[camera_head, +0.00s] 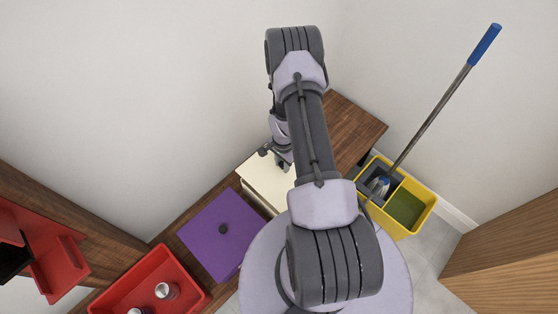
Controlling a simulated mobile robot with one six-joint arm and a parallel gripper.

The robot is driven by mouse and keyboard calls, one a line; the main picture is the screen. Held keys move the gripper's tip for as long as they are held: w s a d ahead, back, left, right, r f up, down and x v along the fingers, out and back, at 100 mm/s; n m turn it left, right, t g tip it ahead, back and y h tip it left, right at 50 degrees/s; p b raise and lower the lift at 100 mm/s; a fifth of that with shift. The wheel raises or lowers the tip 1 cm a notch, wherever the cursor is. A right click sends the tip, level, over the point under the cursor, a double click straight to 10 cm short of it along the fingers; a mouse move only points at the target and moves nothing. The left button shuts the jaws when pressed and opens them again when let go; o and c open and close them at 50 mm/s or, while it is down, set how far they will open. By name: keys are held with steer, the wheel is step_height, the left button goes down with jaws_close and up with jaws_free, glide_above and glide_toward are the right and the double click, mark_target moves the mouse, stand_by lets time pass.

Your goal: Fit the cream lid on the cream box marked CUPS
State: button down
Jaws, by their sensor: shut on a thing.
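A cream shape shows behind my arm on the wooden counter. Its pale top, the cream lid (258,175), lies over the cream box (259,199), whose side shows just below. My arm covers much of both, and no CUPS marking is visible. I cannot tell whether the lid is seated on the box or held just above it. My gripper (281,166) is at the lid's far part, pointing down, and is shut on the lid; the grip itself is mostly hidden.
A purple-lidded box (222,236) with a dark knob stands left of the cream box. A red tray (137,286) holds cans. Red shelving (62,262) is far left. The counter (352,124) is bare at right; a yellow mop bucket (427,206) with a mop stands beyond.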

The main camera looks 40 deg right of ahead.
steer(key=shift+f+b, duration=2.45)
steer(key=shift+f, duration=1.1)
steer(key=shift+r, duration=0.1)
steer(key=c, duration=1)
jaws_free()
steer(key=shift+c, duration=0.2)
step_height(320, 180, up, 17)
steer(key=p, duration=0.6)
steer(key=shift+r, duration=0.2)
